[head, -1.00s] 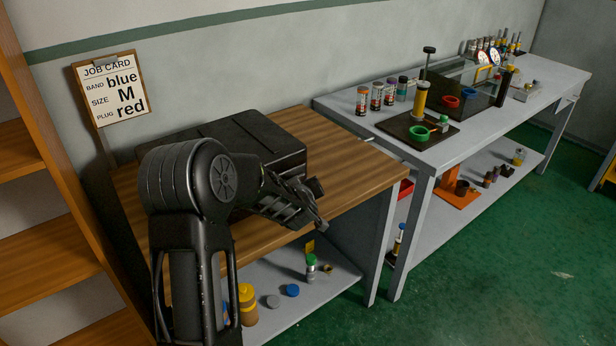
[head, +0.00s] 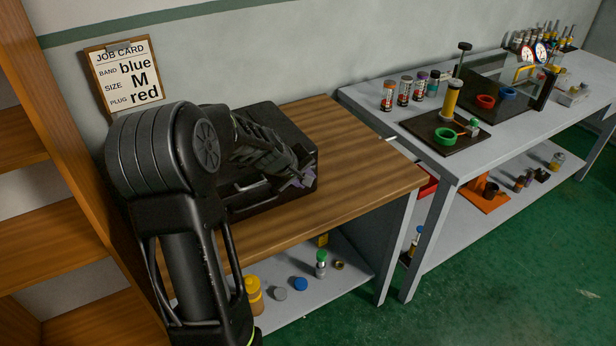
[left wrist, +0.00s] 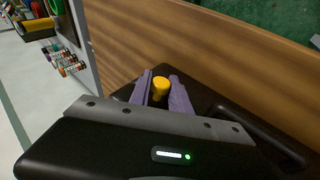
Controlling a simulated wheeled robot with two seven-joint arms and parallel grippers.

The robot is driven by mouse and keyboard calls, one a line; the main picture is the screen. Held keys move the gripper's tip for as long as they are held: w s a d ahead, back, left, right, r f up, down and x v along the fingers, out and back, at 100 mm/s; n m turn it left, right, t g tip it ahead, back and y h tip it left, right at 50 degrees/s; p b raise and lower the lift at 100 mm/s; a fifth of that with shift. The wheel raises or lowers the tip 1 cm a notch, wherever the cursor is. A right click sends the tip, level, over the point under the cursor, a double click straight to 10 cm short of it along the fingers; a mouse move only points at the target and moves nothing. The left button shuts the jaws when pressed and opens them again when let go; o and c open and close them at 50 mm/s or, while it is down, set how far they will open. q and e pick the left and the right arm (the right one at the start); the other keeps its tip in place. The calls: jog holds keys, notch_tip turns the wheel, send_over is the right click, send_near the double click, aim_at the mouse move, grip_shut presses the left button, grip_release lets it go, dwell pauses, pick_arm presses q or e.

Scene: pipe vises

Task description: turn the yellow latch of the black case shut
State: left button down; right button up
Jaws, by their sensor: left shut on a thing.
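The black case (head: 283,117) lies on the wooden bench top, partly hidden by my left arm in the head view. My left gripper (head: 298,181) is low over the case's front right part. In the left wrist view, the purple fingers of my left gripper (left wrist: 162,77) are shut on the yellow latch (left wrist: 159,88), one on each side of it. The case (left wrist: 205,97) shows dark below them. The latch is hidden in the head view, and I cannot tell its turn angle. My right gripper is not in view.
The wooden bench top (head: 355,160) is clear right of the case. A job card (head: 126,75) hangs on the wall behind. A grey table (head: 420,110) with bottles and fixtures stands to the right. Wooden shelves (head: 30,215) stand close on the left.

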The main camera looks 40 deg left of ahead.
pick_arm(q)
jog(key=shift+w+a+r+h, duration=0.15)
jog(key=shift+a+r+h, duration=0.1)
jog(key=shift+h, duration=0.25)
jog(key=c, duration=1.2)
grip_release()
jog(key=shift+f, duration=0.1)
jog(key=shift+c, duration=0.2)
jog(key=v, duration=0.7)
jog(key=shift+r, duration=0.35)
